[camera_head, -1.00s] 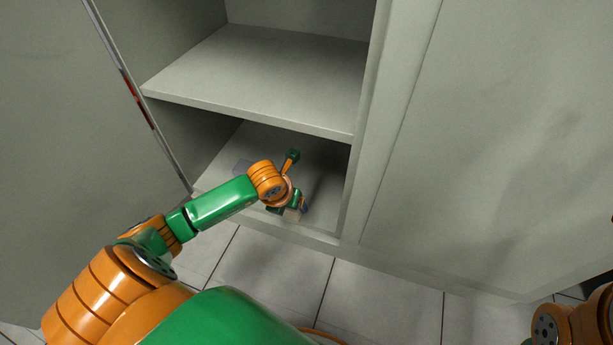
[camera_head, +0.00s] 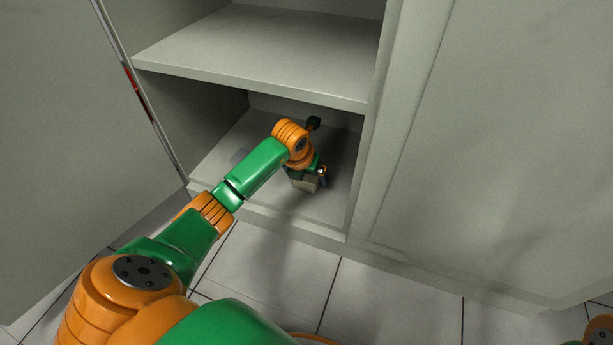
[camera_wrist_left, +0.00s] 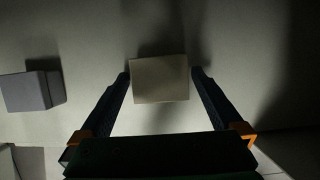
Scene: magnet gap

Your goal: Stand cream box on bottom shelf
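The cream box (camera_head: 306,184) is at my left gripper, low in the open cabinet above or on the bottom shelf (camera_head: 325,208); I cannot tell whether it touches the shelf. My left gripper (camera_head: 310,178) reaches in from the left and is partly hidden by its own wrist. My right gripper is out of view; only a bit of the right arm shows at the lower right corner.
The upper shelf (camera_head: 265,50) is empty and overhangs the arm. An open door (camera_head: 60,110) is at left. Bare shelf lies right of the gripper.

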